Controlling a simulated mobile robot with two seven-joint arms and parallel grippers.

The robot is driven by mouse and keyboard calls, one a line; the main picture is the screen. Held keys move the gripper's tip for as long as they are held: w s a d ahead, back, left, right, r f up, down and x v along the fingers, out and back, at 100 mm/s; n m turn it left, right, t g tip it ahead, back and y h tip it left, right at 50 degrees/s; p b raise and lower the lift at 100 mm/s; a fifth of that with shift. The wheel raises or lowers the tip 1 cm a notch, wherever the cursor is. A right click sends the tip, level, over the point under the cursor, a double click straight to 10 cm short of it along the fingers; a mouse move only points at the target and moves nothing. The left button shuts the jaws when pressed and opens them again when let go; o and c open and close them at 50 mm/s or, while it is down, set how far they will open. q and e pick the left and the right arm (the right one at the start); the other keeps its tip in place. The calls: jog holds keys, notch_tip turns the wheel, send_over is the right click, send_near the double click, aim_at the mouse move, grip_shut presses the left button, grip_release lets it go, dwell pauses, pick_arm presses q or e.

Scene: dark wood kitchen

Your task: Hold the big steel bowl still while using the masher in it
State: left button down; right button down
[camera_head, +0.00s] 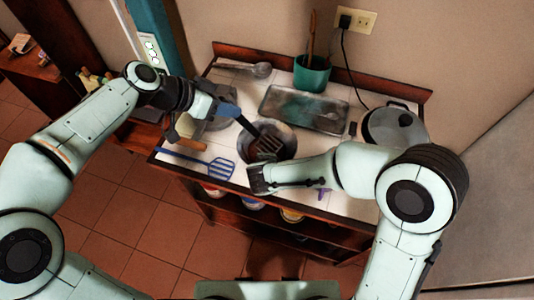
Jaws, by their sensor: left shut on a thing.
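The big steel bowl (287,136) stands upright on the white worktop near its front middle. The masher has a blue handle (229,110) and a dark slotted head (266,147), which is down inside the bowl. My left gripper (212,106) is shut on the masher's handle, left of and above the bowl, with the masher tilted down to the right. My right gripper (258,179) is low at the bowl's front rim. Its fingertips are too small and dark to show whether they grip the rim.
A blue slotted turner (218,167) lies front left. A grey tray (305,109) and a green pot (311,73) stand behind the bowl. A lidded pot (393,128) is at right, and a ladle (260,70) lies back left. Shelves are below.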

pick_arm(q)
jog(key=shift+f, duration=0.2)
dwell(0.3)
jog(key=shift+f, duration=1.45)
jog(key=shift+r, duration=1.65)
jog(key=shift+f, duration=0.1)
jog(key=shift+f, duration=1.55)
jog(key=shift+r, duration=1.65)
